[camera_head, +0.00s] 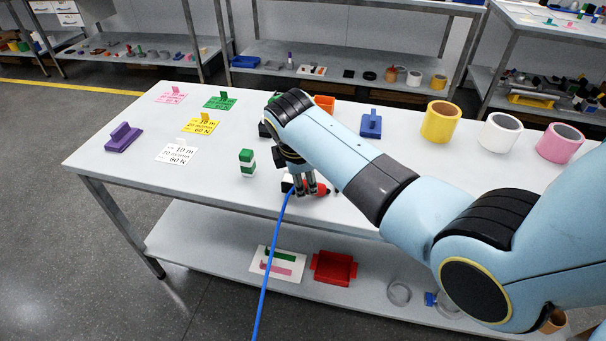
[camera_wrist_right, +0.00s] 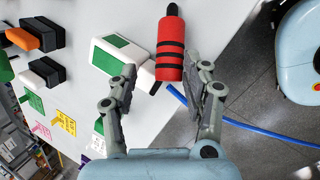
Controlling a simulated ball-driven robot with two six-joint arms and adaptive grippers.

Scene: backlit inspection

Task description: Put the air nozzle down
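The air nozzle, a red cylinder with black bands and a black tip (camera_wrist_right: 171,50), shows in the right wrist view just past my right fingertips. In the head view its red part (camera_head: 322,188) lies low at the table, partly hidden by my gripper. A blue hose (camera_head: 268,262) runs from beside the gripper over the front edge; it also shows in the wrist view (camera_wrist_right: 245,127). My right gripper (camera_head: 306,190) is down near the tabletop; in the wrist view (camera_wrist_right: 168,68) its fingers are apart, with no visible grip on the nozzle. My left gripper is not in view.
A green-and-white block (camera_head: 247,162) stands left of the gripper. Printed cards (camera_head: 178,151), a purple piece (camera_head: 123,137) and a blue piece (camera_head: 371,124) are on the table (camera_head: 120,165). Yellow, white and pink rolls (camera_head: 441,122) stand at right. The front left tabletop is clear.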

